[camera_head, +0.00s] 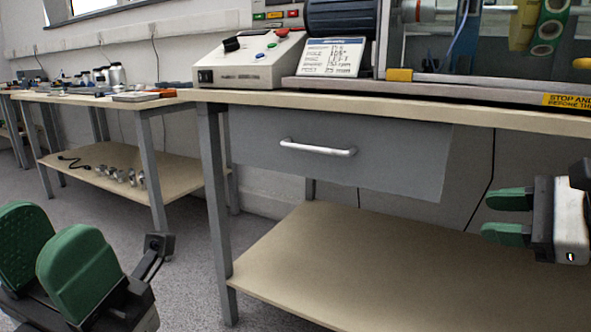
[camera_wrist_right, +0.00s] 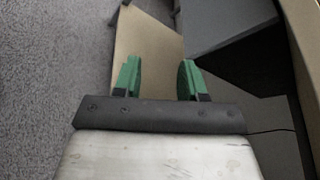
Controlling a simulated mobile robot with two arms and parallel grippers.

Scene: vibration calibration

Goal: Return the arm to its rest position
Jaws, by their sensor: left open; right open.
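My left gripper (camera_head: 52,262) is at the lower left of the head view, with two green finger pads apart and nothing between them. My right gripper (camera_head: 508,217) is at the right edge of the head view, in front of the workbench and below its top. Its two green fingers point left and are apart and empty. In the right wrist view the same gripper (camera_wrist_right: 160,80) shows its fingers open, with the pale lower shelf (camera_wrist_right: 148,50) beyond them. Most of both arms is out of view.
The workbench top (camera_head: 300,98) carries a control box (camera_head: 250,62), a sign card (camera_head: 332,57) and a machine. Under it are a grey drawer (camera_head: 340,160), closed, with a handle (camera_head: 318,147), and a bare lower shelf (camera_head: 400,270). A second bench (camera_head: 100,100) stands further left. Grey floor (camera_head: 190,240) lies between.

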